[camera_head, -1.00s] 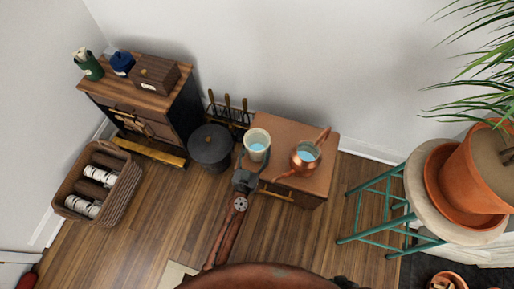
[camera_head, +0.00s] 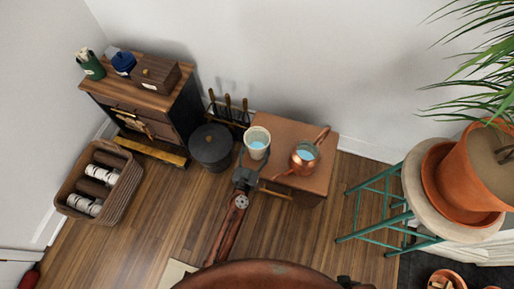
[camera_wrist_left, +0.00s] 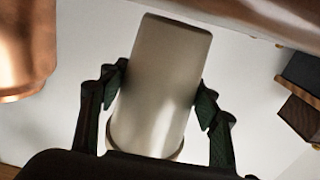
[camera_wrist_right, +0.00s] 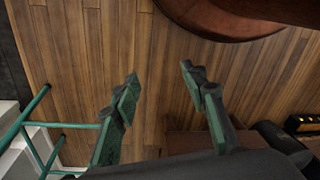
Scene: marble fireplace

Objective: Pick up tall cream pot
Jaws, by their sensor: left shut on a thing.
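The tall cream pot (camera_head: 257,138), with pale blue inside its mouth, is at the left edge of the small brown table (camera_head: 290,133). My left gripper (camera_head: 250,166) is shut on the pot. In the left wrist view the pot (camera_wrist_left: 165,80) stands between the two fingers (camera_wrist_left: 157,100), which press its sides. Whether its base touches the tabletop is hidden. My right gripper (camera_wrist_right: 158,85) is open and empty above the wood floor in the right wrist view.
A copper pot (camera_head: 303,158) with spout and handle stands close to the right of the cream pot. A black bucket (camera_head: 211,148) and fire tools (camera_head: 229,108) are to the left. A green stool (camera_head: 418,200) with a potted plant (camera_head: 478,175) stands right.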

